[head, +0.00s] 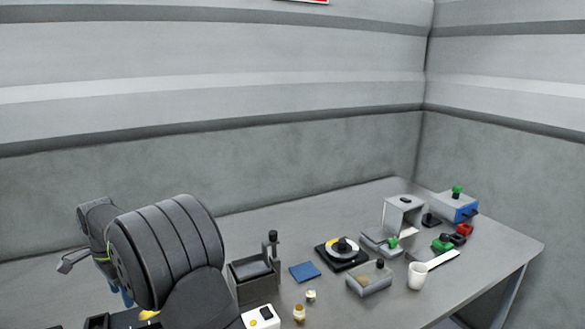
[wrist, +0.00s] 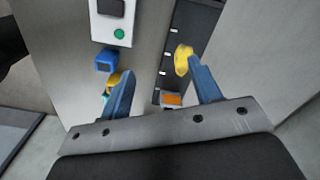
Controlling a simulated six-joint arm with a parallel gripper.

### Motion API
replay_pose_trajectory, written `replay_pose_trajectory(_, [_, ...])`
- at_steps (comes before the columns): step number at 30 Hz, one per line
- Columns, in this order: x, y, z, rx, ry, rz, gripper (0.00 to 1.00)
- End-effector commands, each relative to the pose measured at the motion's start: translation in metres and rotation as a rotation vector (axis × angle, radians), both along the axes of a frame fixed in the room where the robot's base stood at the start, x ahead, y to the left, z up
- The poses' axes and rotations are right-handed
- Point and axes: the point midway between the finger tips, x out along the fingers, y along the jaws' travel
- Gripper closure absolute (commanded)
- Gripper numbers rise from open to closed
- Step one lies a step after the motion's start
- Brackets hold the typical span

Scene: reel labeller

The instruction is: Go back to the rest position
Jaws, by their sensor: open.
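My gripper (wrist: 158,72) shows in the wrist view with its two blue fingers spread apart and nothing held between them. A yellow piece (wrist: 183,60) shows at the right fingertip, and another yellow patch (wrist: 113,79) shows beside the left one; I cannot tell whether they touch the fingers. In the head view my dark arm fills the lower left and hides most of the gripper; only a bit of blue shows below it. No mark of a rest position shows.
The wrist view shows a white box with a green button (wrist: 112,25).

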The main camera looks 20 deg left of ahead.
Motion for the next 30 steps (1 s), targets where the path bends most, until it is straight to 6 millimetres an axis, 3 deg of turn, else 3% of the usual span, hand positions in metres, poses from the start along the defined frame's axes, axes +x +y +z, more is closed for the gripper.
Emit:
replay_pose_trajectory(16, [0.048, 0.020, 0.002, 0.000, 0.000, -0.482, 0.42])
replay_pose_trajectory(22, [0.030, 0.040, -0.013, 0.000, 0.000, -0.474, 0.42])
replay_pose_trajectory(30, [0.024, 0.047, -0.019, 0.000, 0.000, -0.473, 0.42])
